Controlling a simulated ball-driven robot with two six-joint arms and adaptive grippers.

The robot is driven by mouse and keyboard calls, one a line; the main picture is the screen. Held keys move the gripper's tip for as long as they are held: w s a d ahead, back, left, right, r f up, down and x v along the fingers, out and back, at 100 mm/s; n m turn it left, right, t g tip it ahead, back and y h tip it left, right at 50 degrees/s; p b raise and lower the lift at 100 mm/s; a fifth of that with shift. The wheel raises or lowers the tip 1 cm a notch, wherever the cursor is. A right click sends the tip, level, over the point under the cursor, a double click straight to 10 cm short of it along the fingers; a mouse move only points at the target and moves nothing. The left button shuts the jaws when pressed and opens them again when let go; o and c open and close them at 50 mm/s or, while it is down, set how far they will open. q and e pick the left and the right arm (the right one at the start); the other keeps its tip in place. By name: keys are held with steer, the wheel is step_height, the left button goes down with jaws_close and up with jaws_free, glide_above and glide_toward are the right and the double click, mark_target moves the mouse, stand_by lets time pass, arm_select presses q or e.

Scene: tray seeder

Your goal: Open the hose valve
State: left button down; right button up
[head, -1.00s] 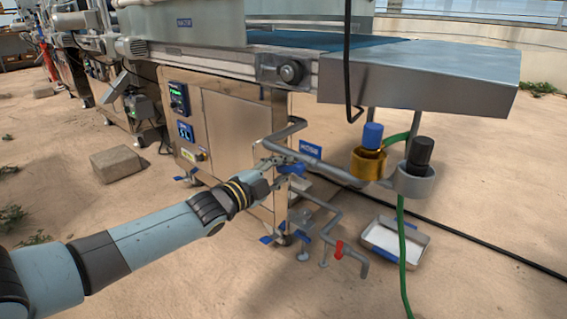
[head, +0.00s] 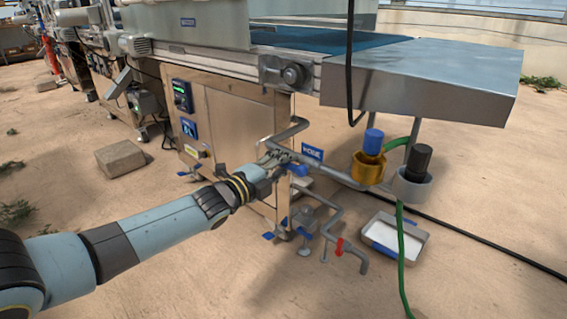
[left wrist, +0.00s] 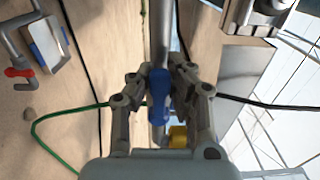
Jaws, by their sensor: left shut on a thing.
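The hose valve has a blue handle (head: 298,170) on a grey pipe (head: 340,178) beside the machine cabinet, near a small blue sign (head: 312,152). My left gripper (head: 279,160) is at this handle, reaching in from the left. In the left wrist view the blue handle (left wrist: 159,88) lies between the two fingers of my left gripper (left wrist: 160,82), which are shut on it. The pipe runs behind the handle there. The fingers partly hide the valve body in the head view. My right gripper is not in view.
A brass cup with a blue cap (head: 370,165) and a grey cup with a black cap (head: 414,172) stand along the pipe. A lower pipe has a red handle (head: 339,247). A stone block (head: 120,158) lies left.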

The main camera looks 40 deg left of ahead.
arm_select(q)
steer(key=c, duration=1.2)
jaws_free()
steer(key=s, duration=0.8)
steer(key=s+a, duration=0.1)
steer(key=s, duration=0.3)
